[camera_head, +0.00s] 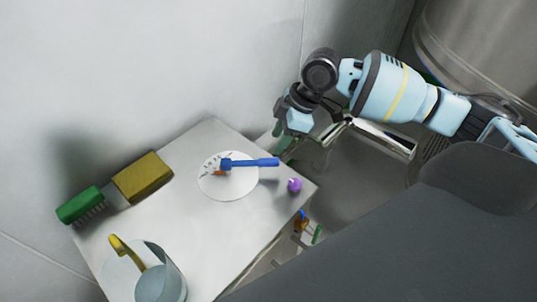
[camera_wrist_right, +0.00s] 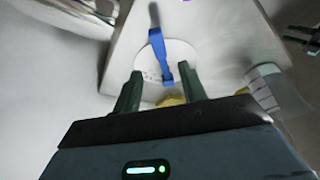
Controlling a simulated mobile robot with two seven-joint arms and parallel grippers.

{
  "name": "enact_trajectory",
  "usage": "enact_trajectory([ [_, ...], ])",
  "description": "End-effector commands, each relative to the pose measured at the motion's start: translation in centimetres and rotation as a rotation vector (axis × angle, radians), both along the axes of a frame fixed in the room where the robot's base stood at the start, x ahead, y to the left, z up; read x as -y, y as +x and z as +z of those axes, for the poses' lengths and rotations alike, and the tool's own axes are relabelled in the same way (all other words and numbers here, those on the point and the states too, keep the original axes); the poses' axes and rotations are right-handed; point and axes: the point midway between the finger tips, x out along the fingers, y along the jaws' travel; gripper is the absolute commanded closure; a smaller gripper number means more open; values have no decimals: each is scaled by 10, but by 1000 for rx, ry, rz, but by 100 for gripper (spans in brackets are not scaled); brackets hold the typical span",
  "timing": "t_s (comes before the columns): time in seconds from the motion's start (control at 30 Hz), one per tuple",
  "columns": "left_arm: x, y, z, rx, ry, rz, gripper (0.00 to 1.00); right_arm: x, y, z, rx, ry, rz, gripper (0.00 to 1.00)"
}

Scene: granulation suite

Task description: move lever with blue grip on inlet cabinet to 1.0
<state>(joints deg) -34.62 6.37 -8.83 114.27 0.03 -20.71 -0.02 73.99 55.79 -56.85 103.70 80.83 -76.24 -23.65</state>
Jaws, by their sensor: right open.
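The inlet cabinet (camera_head: 225,255) has a pale top with a round white dial (camera_head: 237,187). The lever with the blue grip (camera_head: 250,162) lies across the dial, its grip end pointing right in the head view. Dark marks line the dial's upper left edge; I cannot read them. My right gripper (camera_head: 283,143) is open and empty, over the cabinet's far right corner, apart from the lever. In the right wrist view the blue lever (camera_wrist_right: 158,45) appears beyond and between the open fingers (camera_wrist_right: 160,88). A dark pronged shape (camera_wrist_right: 303,38) at the right edge may be my left gripper.
On the top are a yellow block (camera_head: 142,177), a green brush (camera_head: 80,205), a pitcher with a yellow handle (camera_head: 160,284) and a purple ball (camera_head: 295,185) by the right edge. A wall stands behind; a large metal vessel (camera_head: 480,45) is at upper right.

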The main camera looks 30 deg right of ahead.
Motion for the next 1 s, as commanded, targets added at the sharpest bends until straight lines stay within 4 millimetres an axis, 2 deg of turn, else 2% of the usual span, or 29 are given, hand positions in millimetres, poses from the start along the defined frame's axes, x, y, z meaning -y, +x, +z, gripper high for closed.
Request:
enact_trajectory([
  [0.17, 0, -1, -2, -3, 0, 1, 61, -6, 2, -15, -2, 2, 0, 58],
  [0.53, 0, -4, -6, -11, -1, 1, 61, -24, 11, -62, -1, 3, 0, 58],
  [0.7, 0, -4, -7, -13, -1, 2, 61, -27, 13, -71, 1, 2, 0, 58],
  [0.97, 0, -4, -6, -13, -1, 2, 61, -27, 13, -72, 2, 1, 0, 58],
  [1.0, 0, -4, -7, -13, -1, 2, 61, -27, 13, -72, 2, 1, 0, 61],
])
